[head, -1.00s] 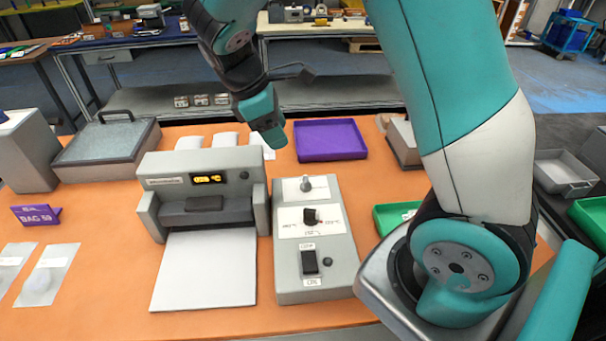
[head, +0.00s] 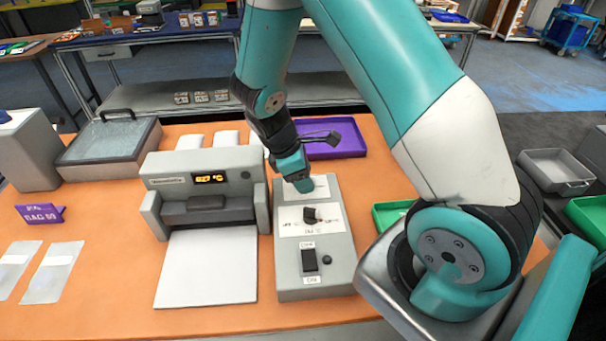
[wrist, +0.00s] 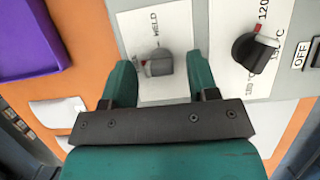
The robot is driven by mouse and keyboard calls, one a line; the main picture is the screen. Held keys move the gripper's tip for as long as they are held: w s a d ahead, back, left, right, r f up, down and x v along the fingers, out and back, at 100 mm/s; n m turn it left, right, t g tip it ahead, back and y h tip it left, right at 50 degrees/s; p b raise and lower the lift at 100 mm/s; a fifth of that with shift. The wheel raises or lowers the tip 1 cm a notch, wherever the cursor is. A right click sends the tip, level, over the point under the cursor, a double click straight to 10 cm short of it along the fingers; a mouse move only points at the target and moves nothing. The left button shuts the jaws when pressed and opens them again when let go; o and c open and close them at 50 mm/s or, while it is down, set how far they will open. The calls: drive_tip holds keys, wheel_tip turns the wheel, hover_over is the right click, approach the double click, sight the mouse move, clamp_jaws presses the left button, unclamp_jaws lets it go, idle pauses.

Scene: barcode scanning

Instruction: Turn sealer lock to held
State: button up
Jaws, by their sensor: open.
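The sealer lock looks to be the small grey knob (wrist: 159,63) on a white plate, with the word WELD beside it, in the wrist view. The plate is on the grey control box (head: 290,258), right of the sealer (head: 205,163). My gripper (wrist: 160,76) is open, with one teal finger on each side of the knob. Whether the fingers touch it I cannot tell. In the head view my gripper (head: 302,187) is over the far end of the box and hides the knob.
A black dial (head: 310,215) with temperature marks and a black rocker switch (head: 309,260) sit nearer on the same box. A purple tray (head: 350,148) lies behind it, and a green tray (head: 388,213) to the right. A white sheet (head: 207,268) lies before the sealer.

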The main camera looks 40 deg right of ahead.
drive_tip(key=shift+c, duration=0.5)
drive_tip(key=c, duration=0.8)
drive_tip(key=shift+r+m, duration=0.1)
drive_tip(key=shift+m, duration=0.2)
drive_tip(key=m, duration=0.2)
drive_tip(key=m+g+y+p, duration=0.1)
drive_tip(key=shift+w+d+m, duration=0.1)
drive_tip(key=shift+w+m, duration=0.1)
drive_tip(key=shift+m, duration=0.2)
drive_tip(key=m, duration=0.2)
drive_tip(key=m+g+y, duration=0.1)
drive_tip(key=m, duration=0.1)
drive_tip(key=shift+d+m+y, duration=0.15)
drive_tip(key=shift+m+y, duration=0.15)
drive_tip(key=m+y, duration=0.1)
drive_tip(key=m, duration=0.3)
drive_tip(key=shift+d+y, duration=0.1)
drive_tip(key=shift+y, duration=0.3)
drive_tip(key=shift+d+m+t+y+p, duration=0.15)
drive_tip(key=shift+m+y, duration=0.25)
drive_tip(key=shift+m, duration=0.85)
drive_tip(key=shift+a+m+t+y+p, duration=0.15)
drive_tip(key=shift+m+t+y, duration=0.2)
drive_tip(key=shift+m, duration=0.9)
drive_tip(key=shift+d, duration=0.15)
